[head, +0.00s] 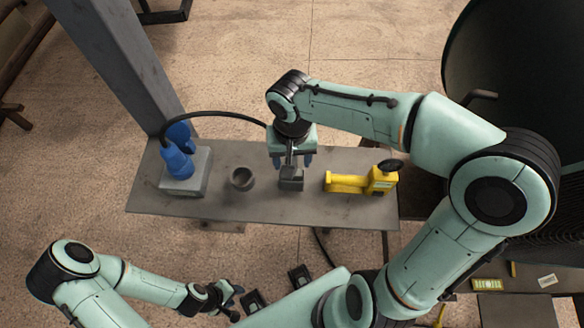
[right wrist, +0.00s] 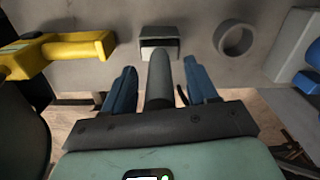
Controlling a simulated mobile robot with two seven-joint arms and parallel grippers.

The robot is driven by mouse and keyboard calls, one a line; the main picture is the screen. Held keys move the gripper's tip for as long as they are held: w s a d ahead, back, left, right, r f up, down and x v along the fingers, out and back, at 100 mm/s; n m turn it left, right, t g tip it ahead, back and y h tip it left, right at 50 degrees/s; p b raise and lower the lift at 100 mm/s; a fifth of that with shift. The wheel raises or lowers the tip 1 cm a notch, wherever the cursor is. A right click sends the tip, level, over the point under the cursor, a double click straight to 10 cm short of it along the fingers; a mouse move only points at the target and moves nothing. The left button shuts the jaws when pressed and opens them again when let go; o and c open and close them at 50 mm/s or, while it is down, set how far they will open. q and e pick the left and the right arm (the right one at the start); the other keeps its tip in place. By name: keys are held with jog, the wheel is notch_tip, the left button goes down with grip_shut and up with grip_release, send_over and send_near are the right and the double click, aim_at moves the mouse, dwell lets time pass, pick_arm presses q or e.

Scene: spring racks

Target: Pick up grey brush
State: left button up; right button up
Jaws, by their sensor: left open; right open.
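The right fingers are open, one on each side of the handle, with gaps showing. My left gripper (head: 224,297) is open and empty at the lower left, in front of the shelf and away from the brush.
On the shelf (head: 230,205), a grey cup (head: 242,179) and a blue tool on a grey block (head: 187,172) stand left of the brush. A yellow tool (head: 362,180) lies to the right. A steel post (head: 115,60) rises at the left, and a dark cylinder (head: 520,70) stands at the right.

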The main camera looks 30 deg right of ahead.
grip_shut()
